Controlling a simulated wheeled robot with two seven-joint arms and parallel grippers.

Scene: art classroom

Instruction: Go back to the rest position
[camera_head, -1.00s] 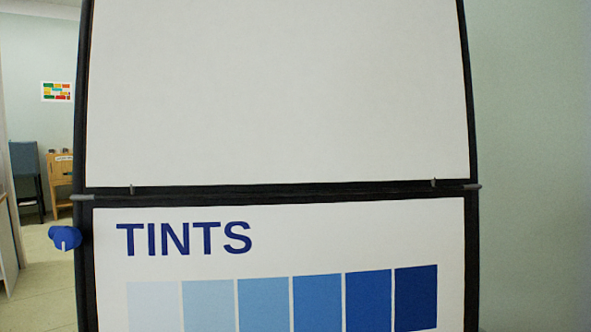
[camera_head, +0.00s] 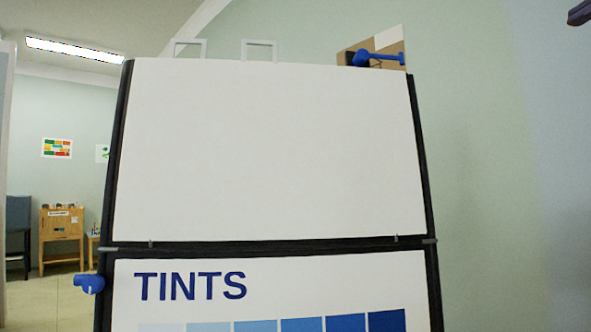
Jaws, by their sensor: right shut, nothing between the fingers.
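My right gripper (camera_head: 580,12) shows only as a small dark tip at the top right corner. It is shut and holds nothing, clear of the board and in front of the pale wall. Most of it is cut off by the picture edge. My left gripper is not in view.
A black-framed board stands close ahead, with a blank white upper panel (camera_head: 270,150) and a TINTS poster (camera_head: 300,285) below. A blue knob (camera_head: 88,283) juts from its left side. Two pale frames and a brown piece with a blue clamp (camera_head: 378,58) top it. A wooden cabinet (camera_head: 62,225) stands far left.

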